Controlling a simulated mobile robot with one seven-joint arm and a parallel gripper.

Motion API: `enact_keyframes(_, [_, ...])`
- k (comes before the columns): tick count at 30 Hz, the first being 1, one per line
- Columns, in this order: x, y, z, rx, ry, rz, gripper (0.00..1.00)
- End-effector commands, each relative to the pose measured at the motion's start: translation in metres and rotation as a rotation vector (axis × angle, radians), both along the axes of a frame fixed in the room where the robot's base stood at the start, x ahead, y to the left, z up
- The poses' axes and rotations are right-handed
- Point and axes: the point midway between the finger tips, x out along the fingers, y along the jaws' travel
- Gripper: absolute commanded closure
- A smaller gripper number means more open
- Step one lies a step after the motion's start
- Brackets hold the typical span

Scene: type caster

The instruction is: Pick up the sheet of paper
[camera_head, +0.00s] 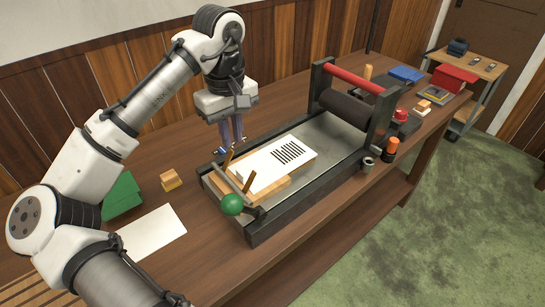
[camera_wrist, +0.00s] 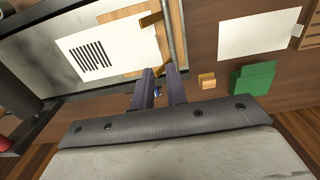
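The same printed sheet shows at upper left in the wrist view (camera_wrist: 118,38). A second, blank white sheet (camera_head: 150,233) lies on the table at lower left; the wrist view has it at upper right (camera_wrist: 258,33). My gripper (camera_head: 231,140) hangs fingers down above the table, beside the far left edge of the press. In the wrist view its two fingers (camera_wrist: 161,72) stand apart with nothing between them. It touches neither sheet.
The press has a green knob (camera_head: 232,204), upright brown tabs (camera_head: 249,182), a dark roller (camera_head: 345,108) and a red bar (camera_head: 358,82). A small wooden block (camera_head: 171,180) and green folded item (camera_head: 122,196) lie left. Small cans (camera_head: 368,165) stand right of the press.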

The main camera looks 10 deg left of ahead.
Motion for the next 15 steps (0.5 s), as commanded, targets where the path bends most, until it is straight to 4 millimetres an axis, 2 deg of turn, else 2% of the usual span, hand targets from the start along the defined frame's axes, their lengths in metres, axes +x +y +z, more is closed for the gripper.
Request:
enact_keyframes(1, [0.000, -0.001, -0.011, -0.006, 0.002, -0.002, 0.85])
enact_keyframes(6, [0.000, 0.000, -0.041, -0.004, 0.000, -0.001, 0.85])
enact_keyframes(15, [0.000, -0.001, -0.063, -0.001, -0.001, -0.001, 0.85])
